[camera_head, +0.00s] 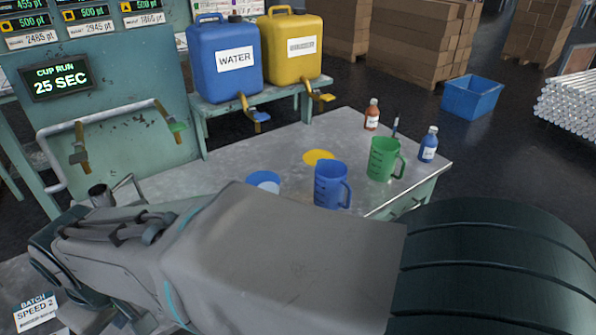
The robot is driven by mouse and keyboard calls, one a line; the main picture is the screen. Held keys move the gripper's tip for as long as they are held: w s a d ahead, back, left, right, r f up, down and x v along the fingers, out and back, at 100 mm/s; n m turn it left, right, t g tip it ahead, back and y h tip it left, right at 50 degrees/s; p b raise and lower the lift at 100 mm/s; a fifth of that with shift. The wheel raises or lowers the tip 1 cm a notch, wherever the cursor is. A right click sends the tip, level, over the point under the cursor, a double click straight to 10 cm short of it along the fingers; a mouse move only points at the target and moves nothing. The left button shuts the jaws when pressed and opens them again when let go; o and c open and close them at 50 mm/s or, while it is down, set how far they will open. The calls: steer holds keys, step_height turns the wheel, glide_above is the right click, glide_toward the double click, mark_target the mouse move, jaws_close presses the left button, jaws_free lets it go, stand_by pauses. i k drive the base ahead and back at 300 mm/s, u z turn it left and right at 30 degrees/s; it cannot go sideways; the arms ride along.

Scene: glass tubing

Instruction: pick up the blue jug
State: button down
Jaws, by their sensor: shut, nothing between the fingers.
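The blue jug (328,185) stands upright on the grey metal table, right of the picture's middle, with its handle to the right. The lower edge of the jug is close to my arm's upper outline in this view. A green jug (382,158) stands behind it to the right, also upright with its handle to the right. My own arm crosses the whole lower part of the picture and hides the near part of the table. My gripper is not in view.
The table (240,155) also carries a blue disc (263,181), a yellow disc (318,157), a red-brown bottle (372,115) and a blue bottle (428,145). Blue (224,62) and yellow (291,47) canisters with taps stand behind. A blue crate (472,97) sits on the floor.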

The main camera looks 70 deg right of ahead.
mark_target(330, 184)
steer(key=z, duration=2.5)
steer(key=k, duration=1.3)
steer(key=z, duration=0.75)
steer(key=i, duration=0.75)
steer(key=z, duration=0.5)
steer(key=i, duration=0.8)
steer(key=u, duration=0.9)
steer(key=i, duration=0.6)
steer(key=u, duration=0.7)
